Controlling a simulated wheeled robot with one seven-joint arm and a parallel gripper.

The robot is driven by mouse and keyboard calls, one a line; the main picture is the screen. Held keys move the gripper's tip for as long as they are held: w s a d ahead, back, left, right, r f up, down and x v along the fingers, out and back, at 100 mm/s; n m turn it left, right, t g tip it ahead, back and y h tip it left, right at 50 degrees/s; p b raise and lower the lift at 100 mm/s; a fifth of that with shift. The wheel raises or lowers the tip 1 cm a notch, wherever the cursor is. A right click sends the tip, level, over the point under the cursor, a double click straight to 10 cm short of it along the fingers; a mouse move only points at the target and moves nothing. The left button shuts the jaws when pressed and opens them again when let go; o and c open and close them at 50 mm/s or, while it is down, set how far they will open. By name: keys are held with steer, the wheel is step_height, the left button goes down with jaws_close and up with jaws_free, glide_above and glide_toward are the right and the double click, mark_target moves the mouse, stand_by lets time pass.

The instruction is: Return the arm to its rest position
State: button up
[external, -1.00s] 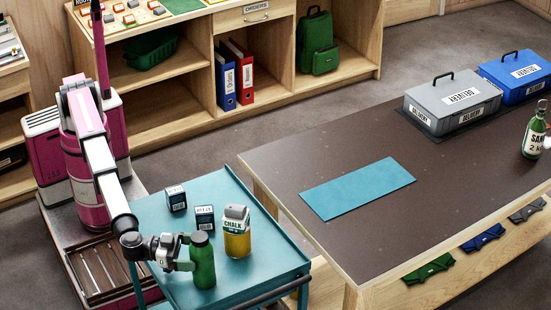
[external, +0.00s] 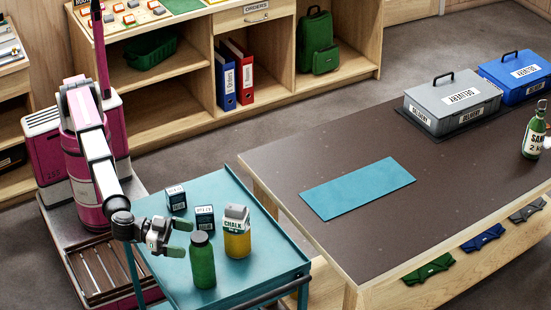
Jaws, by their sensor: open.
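My gripper (external: 181,238) is open and empty over the left part of the teal cart (external: 262,205). It is behind and to the left of a dark green bottle (external: 202,264), apart from it. The bottle stands upright on the cart near its front. My arm reaches forward and down from the pink body on the left.
A yellow chalk bottle (external: 237,238) and two small dark boxes, one at the back (external: 176,198) and one nearer (external: 205,217), stand on the cart close to my gripper. A brown-topped table (external: 330,240) with a blue mat (external: 357,188) is to the right.

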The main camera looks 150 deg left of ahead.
steer(key=s+d+f+m+g+h, duration=0.2)
steer(key=s+d+f+m+h, duration=0.35)
steer(key=s+d+f, duration=0.7)
steer(key=s+d+f+m+g+h, duration=0.3)
steer(key=s+d+f+h, duration=0.65)
steer(key=d+f, duration=0.55)
steer(key=s+a+f+g, duration=0.2)
steer(key=s+a+f, duration=0.1)
steer(key=s+f, duration=0.3)
steer(key=s+a+f+g+y, duration=0.1)
steer(key=s+a+f, duration=0.3)
steer(key=s, duration=0.4)
steer(key=s+a+f+g, duration=0.2)
steer(key=s+a+f, duration=0.1)
steer(key=s+f, duration=0.25)
steer(key=s+a, duration=0.4)
steer(key=a, duration=0.3)
steer(key=s+a+f+m+y, duration=0.1)
steer(key=s+a, duration=0.2)
steer(key=a, duration=0.5)
steer(key=shift+s+a+g, duration=0.25)
steer(key=shift+s+g, duration=0.05)
steer(key=shift+s, duration=0.1)
